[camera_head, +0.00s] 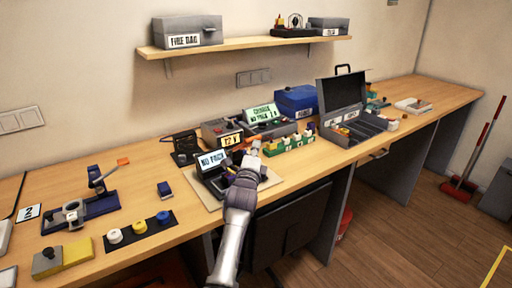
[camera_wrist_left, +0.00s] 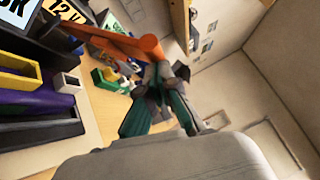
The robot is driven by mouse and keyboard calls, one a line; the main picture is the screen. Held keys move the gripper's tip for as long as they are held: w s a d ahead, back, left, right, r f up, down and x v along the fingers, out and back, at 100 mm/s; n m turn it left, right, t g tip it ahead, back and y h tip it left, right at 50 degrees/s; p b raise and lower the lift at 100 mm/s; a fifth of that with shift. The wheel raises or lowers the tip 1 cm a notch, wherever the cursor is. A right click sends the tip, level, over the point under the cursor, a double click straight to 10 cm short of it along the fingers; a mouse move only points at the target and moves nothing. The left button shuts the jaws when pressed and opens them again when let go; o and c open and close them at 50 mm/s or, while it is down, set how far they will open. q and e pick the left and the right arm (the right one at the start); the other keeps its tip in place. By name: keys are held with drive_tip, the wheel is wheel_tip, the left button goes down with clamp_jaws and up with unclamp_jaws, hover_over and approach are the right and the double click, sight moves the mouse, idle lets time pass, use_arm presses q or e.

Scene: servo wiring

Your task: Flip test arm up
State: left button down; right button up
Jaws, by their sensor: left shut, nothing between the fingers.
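The tester (camera_head: 213,184) with a "NO PACK" display (camera_head: 211,160) sits on a light mat in the middle of the bench. My left gripper (camera_head: 250,158) is over its right side and partly hides it. In the left wrist view an orange arm (camera_wrist_left: 118,42) reaches from the upper left to the shut fingertips of my left gripper (camera_wrist_left: 163,74). The arm's end lies beside or against the fingertips; I cannot tell if they touch. The tester's dark body with slots (camera_wrist_left: 35,120) fills the left of that view. My right gripper is not in view.
A "12 V" box (camera_head: 222,132) and a green-display box (camera_head: 263,120) stand behind the tester. A green bin row (camera_head: 290,146) and an open grey case (camera_head: 345,115) are to the right. A blue fixture (camera_head: 85,210) and a spool strip (camera_head: 140,230) are left.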

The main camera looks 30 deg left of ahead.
use_arm(q)
drive_tip(key=a+r+p, duration=0.1)
drive_tip(key=p, duration=0.2)
drive_tip(key=r+n+g+p, duration=0.1)
drive_tip(key=r+p, duration=0.1)
drive_tip(key=p, duration=0.1)
drive_tip(key=w+a+r+n+g+p, duration=0.1)
drive_tip(key=r+p, duration=0.1)
drive_tip(key=p, duration=0.1)
drive_tip(key=shift+a+r, duration=0.1)
drive_tip(key=shift+a, duration=0.25)
drive_tip(key=a+p, duration=0.1)
drive_tip(key=a+r+n+g+h+p, duration=0.1)
drive_tip(key=p, duration=0.1)
drive_tip(key=w+a+n+p, duration=0.1)
drive_tip(key=shift+a+r+g, duration=0.15)
drive_tip(key=shift+r+g, duration=0.1)
drive_tip(key=shift+g, duration=0.15)
drive_tip(key=shift+a+f, duration=0.1)
drive_tip(key=shift+f, duration=0.1)
drive_tip(key=shift+w, duration=0.1)
